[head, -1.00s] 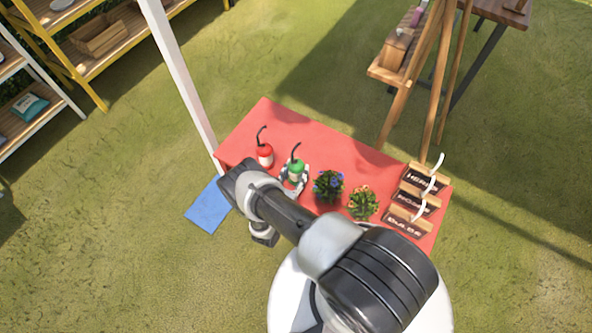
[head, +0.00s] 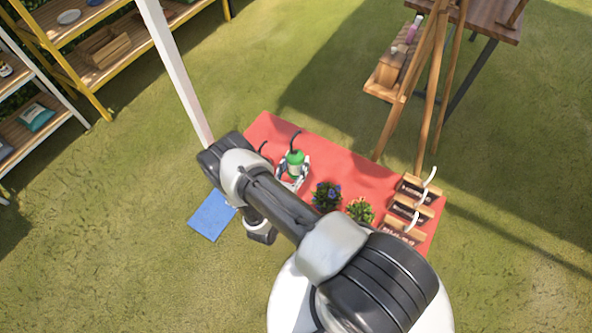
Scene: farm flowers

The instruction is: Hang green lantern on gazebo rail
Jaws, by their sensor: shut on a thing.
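The green lantern (head: 295,163), with a dark curved hook on top, is upright at the left part of the red table. My gripper (head: 293,178) is shut on it from the near side. The lantern seems to be held a little above the table top, though its underside is hidden by my gripper. The gazebo rail cannot be made out; a white post (head: 175,70) rises behind the table's left end.
On the red table (head: 345,163) stand a purple-flowered plant (head: 326,195), an orange-flowered plant (head: 360,211) and wooden signs (head: 411,211) with white hooks. A wooden easel (head: 431,90) stands behind. A blue mat (head: 212,216) lies on the grass. Shelves (head: 95,50) stand at upper left.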

